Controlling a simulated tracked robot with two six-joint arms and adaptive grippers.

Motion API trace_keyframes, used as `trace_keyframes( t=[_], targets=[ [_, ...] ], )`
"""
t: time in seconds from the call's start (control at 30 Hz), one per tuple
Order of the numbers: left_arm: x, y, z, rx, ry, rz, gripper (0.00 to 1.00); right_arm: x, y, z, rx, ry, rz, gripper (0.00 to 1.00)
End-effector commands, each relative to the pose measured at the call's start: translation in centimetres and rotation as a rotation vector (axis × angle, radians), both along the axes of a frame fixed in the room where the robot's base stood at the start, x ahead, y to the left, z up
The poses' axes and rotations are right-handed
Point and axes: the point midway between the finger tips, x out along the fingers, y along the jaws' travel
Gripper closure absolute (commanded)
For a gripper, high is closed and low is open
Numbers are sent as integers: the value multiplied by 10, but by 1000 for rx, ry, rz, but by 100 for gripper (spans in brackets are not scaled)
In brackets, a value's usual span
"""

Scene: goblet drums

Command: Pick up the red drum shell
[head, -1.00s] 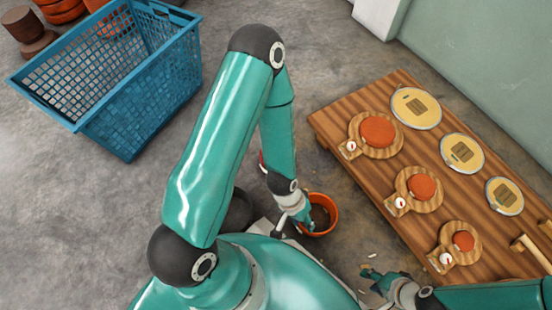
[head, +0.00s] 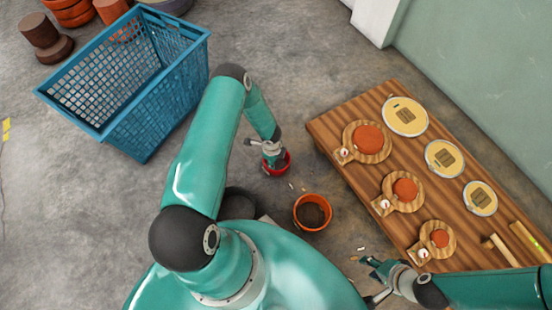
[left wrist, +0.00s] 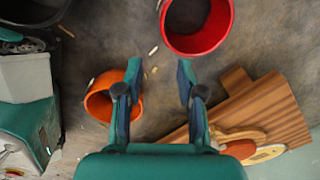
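The red drum shell (head: 277,172) stands on the floor below my left gripper, which partly hides it in the head view. In the left wrist view the red shell (left wrist: 200,46) is at the top edge, cut off, with a dark inside. My left gripper (left wrist: 157,78) is open and empty there, its two fingers apart, with the red shell beyond and to the right of the fingertips. In the head view my left gripper (head: 270,153) covers part of the shell's opening; contact cannot be told. My right gripper (head: 366,281) is open and empty near the low table.
An orange shell (head: 298,221) stands on the floor close to the red one; it also shows behind the left finger in the wrist view (left wrist: 97,104). A blue crate (head: 150,125) stands at upper left. A wooden table (head: 335,130) with discs, gauges and a mallet is right.

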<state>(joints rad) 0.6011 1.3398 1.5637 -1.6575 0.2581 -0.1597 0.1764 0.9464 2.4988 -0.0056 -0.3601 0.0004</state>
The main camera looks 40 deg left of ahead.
Motion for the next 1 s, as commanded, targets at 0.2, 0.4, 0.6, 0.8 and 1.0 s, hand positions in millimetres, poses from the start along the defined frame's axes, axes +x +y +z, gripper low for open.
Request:
trace_keyframes(
  t=[0.2,0.4,0.6,0.8,1.0],
  targets=[
    [3,8,-32,21,-2,-24,62,0,0,-12,0,1,0,60],
    [6,9,-78,19,-4,-22,62,0,0,-36,0,0,0,60],
    [9,10,-110,20,-5,-23,62,0,0,-54,0,0,0,60],
    [10,10,-119,19,-6,-23,62,0,0,-58,0,0,0,60],
    [10,12,-145,19,-5,-23,62,0,0,-79,0,0,0,60]
  ],
)
